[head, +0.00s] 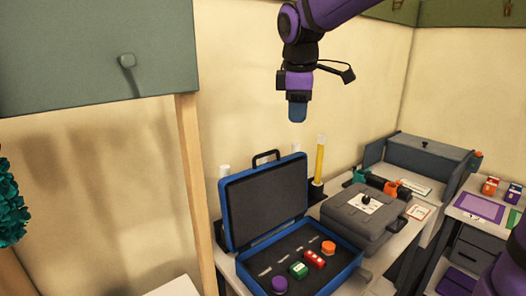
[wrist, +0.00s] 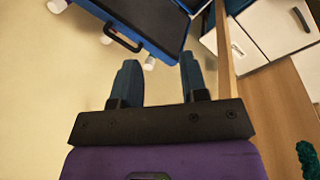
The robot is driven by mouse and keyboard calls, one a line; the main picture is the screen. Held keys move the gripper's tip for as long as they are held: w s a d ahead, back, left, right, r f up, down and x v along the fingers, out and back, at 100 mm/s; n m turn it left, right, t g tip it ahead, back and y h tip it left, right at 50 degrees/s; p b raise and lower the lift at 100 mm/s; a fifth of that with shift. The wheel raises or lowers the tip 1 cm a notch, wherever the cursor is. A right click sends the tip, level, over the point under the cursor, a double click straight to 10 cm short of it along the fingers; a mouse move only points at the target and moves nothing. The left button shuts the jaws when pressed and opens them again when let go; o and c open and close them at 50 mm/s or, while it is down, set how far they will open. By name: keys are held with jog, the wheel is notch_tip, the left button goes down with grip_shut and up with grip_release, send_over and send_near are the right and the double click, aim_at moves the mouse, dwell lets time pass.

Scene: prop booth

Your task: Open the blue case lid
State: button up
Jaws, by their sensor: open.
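The blue case (head: 330,275) stands on a table in the head view. Its lid (head: 265,203) is raised, standing up and leaning slightly back, with the dark inner side facing me and a black handle (head: 266,157) on its top edge. In the wrist view the lid (wrist: 150,15) shows at the top with its handle (wrist: 122,40). My gripper (head: 297,113) points down above and a little right of the lid, clear of it. In the wrist view my gripper (wrist: 159,62) has its two fingers apart with nothing between them.
The case's dark lining holds a purple knob (head: 279,284), a green block (head: 298,269), a red block (head: 314,259) and an orange knob (head: 328,247). A yellow tube (head: 320,160) stands behind. A grey case (head: 363,217) sits to the right. A wooden post (head: 193,190) stands left.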

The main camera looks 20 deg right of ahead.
jog(key=w+a+f+n+g+y, duration=0.1)
jog(key=w+f+n, duration=0.3)
jog(key=w, duration=0.5)
jog(key=w+a+f+n+g+y, duration=0.1)
jog(key=w+a+f+n, duration=0.15)
jog(key=w+n, duration=0.45)
jog(key=w+f, duration=0.1)
jog(key=f, duration=0.2)
jog(key=f+m, duration=0.1)
jog(key=f, duration=0.3)
jog(key=w+f+m, duration=0.1)
jog(key=f, duration=0.3)
jog(key=shift+w+d+f, duration=0.1)
jog(key=shift+w+d, duration=0.25)
grip_shut()
